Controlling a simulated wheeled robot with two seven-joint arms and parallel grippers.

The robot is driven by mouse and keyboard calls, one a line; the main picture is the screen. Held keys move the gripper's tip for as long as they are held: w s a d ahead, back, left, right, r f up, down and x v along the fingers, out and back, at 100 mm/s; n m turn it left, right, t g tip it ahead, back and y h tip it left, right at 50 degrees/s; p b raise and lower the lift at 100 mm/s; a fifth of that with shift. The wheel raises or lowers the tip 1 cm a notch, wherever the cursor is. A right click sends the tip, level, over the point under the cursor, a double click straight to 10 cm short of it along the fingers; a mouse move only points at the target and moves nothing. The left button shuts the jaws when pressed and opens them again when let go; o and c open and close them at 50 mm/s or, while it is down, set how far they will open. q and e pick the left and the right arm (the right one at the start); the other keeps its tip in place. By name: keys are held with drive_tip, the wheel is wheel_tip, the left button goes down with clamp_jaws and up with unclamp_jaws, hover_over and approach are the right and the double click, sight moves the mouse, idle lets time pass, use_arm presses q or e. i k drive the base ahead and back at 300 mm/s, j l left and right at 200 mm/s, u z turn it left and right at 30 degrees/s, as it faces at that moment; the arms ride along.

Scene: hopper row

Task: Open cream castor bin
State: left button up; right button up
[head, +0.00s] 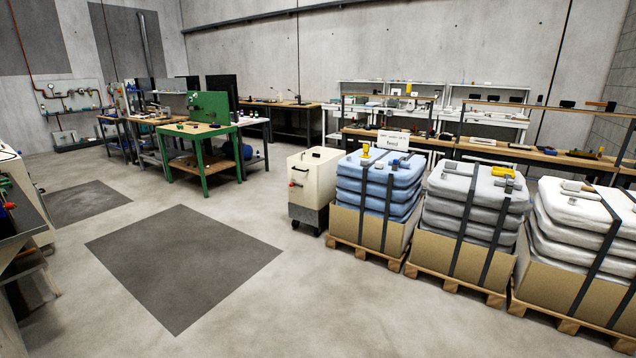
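The cream castor bin (313,182) stands on the floor in the middle of the head view, at the left end of the row of pallets. Its body is cream with a dark grey base on castors. Its cream top looks closed, with a small dark handle or knob on it. A dark bar and a small red part show on its left face. Neither of my grippers is in view.
Pallets with blue sacks (378,185), grey sacks (472,205) and white sacks (583,228) stand right of the bin. A green workbench (203,134) is behind left. A dark floor mat (183,262) lies in front. The floor before the bin is clear.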

sight(309, 204)
drive_tip(key=i, duration=3.7)
